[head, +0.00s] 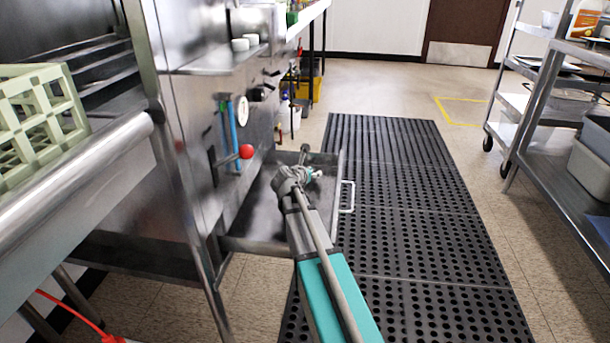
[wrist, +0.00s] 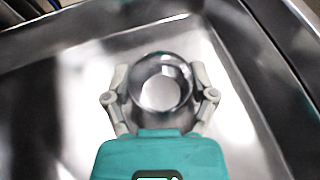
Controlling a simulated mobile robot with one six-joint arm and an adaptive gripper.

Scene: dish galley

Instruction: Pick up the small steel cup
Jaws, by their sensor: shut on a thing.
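In the wrist view the small steel cup (wrist: 160,84) is round and shiny, seen from above with its mouth toward the camera. My gripper (wrist: 160,90) is shut on it, with one grey finger on each side of its wall. The cup is over the inside of an open steel drawer (head: 257,243). I cannot tell whether it touches the drawer floor. In the head view my gripper (head: 310,172) is over the drawer, and the cup is too small and hidden there to make out clearly.
The drawer juts from a steel machine on the left, with a red knob (head: 246,151) and blue handle (head: 232,135) above it. A green dish rack (head: 40,120) sits at far left. A black floor mat (head: 420,220) lies clear to the right, with a steel cart (head: 540,110) beyond.

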